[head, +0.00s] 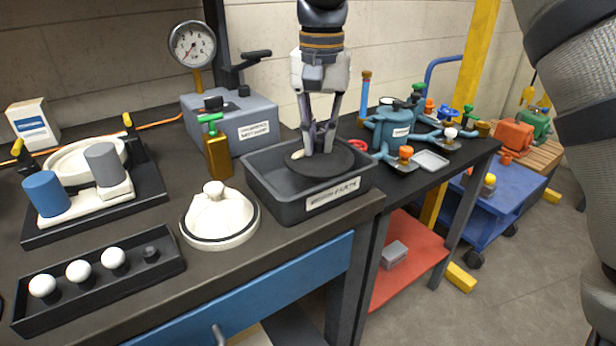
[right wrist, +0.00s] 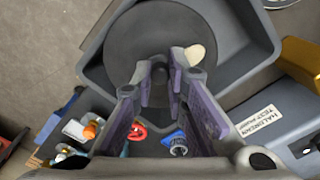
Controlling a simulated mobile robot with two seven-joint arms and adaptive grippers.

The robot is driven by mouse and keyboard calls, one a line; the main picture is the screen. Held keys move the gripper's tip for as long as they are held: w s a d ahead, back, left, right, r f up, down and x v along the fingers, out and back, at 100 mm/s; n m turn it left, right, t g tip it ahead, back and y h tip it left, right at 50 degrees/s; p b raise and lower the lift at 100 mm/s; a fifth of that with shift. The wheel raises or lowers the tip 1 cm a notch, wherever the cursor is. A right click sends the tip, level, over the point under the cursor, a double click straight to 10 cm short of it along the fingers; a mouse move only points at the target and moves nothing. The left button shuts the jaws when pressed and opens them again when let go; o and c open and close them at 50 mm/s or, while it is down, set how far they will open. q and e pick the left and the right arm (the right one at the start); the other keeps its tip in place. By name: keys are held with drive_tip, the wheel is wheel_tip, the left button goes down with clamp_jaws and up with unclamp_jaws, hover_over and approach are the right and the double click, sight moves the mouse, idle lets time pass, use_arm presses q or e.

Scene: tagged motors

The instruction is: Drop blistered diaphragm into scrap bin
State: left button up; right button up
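The diaphragm is a black round disc (head: 333,165) with a pale blister-like lump at its edge. It also shows in the right wrist view (right wrist: 128,38), with a small hub at its centre. My right gripper (head: 318,150) points straight down, its fingertips closed around the hub. The disc is at the open top of a dark grey bin (head: 290,208) with a white label ending in "PARTS". In the right wrist view the disc overlaps the bin's rim (right wrist: 262,45). Whether it touches the bin floor is hidden. My left gripper is not in view.
A white domed cover (head: 218,218) and a brass block (head: 218,155) stand left of the bin. A grey test unit (head: 240,125) with a gauge is behind. A teal manifold (head: 392,130) with coloured valves is to the right. A tray of white balls (head: 100,285) lies front left.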

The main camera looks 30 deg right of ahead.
drive_tip(key=o, duration=0.4)
drive_tip(key=shift+o, duration=0.2)
wheel_tip(320, 180, up, 12)
